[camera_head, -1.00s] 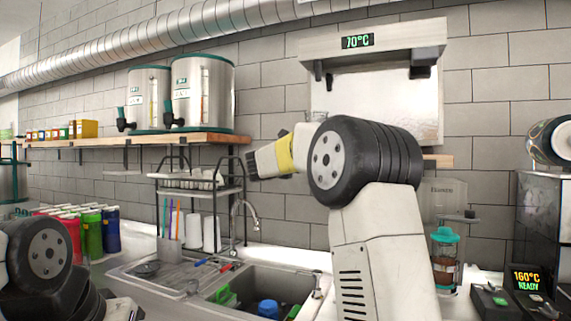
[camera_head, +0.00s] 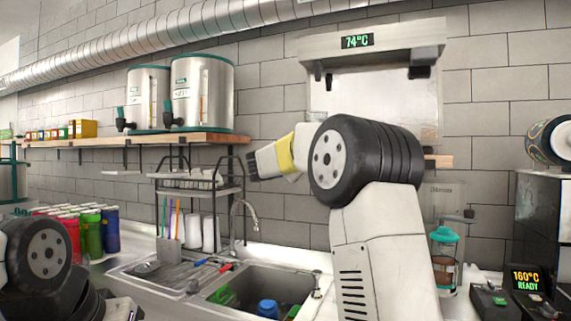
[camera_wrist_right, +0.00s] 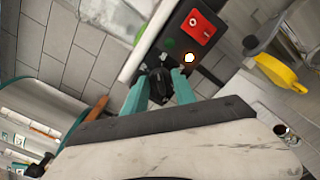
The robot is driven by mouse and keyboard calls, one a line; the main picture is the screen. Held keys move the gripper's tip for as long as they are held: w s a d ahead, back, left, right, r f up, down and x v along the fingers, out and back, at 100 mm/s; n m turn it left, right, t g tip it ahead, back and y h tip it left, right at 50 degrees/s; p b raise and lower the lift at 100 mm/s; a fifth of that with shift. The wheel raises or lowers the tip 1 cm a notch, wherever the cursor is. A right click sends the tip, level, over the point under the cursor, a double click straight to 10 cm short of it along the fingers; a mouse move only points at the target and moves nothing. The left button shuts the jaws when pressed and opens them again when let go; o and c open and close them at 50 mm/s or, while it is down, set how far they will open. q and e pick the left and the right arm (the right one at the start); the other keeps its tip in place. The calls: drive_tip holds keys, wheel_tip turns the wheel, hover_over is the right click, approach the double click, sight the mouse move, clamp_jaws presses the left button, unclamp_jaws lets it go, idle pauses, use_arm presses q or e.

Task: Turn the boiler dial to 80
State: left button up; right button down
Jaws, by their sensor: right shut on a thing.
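The boiler (camera_head: 425,35) is a pale unit on the tiled wall, and its display (camera_head: 357,41) reads 74°C. In the right wrist view, the black dial (camera_wrist_right: 154,80) sits on a dark panel below a red switch (camera_wrist_right: 197,28) and a lit round lamp (camera_wrist_right: 189,58). My right gripper (camera_wrist_right: 159,92) has its teal fingers on either side of the dial, shut on it.
A sink (camera_head: 262,290) with a tap (camera_head: 240,215) and a dish rack (camera_head: 200,180) stand left of my right arm. Two metal dispensers (camera_head: 202,92) stand on a wooden shelf (camera_head: 130,140). A blender (camera_head: 445,255) stands at right, near a display reading 160°C READY (camera_head: 526,279).

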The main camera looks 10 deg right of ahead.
drive_tip(key=shift+f+m, duration=0.15)
drive_tip(key=shift+m, duration=1.35)
drive_tip(key=c, duration=1)
unclamp_jaws()
drive_tip(key=shift+c, duration=0.2)
drive_tip(key=v, duration=0.7)
drive_tip(key=shift+s+a, duration=0.25)
drive_tip(key=shift+s, duration=0.1)
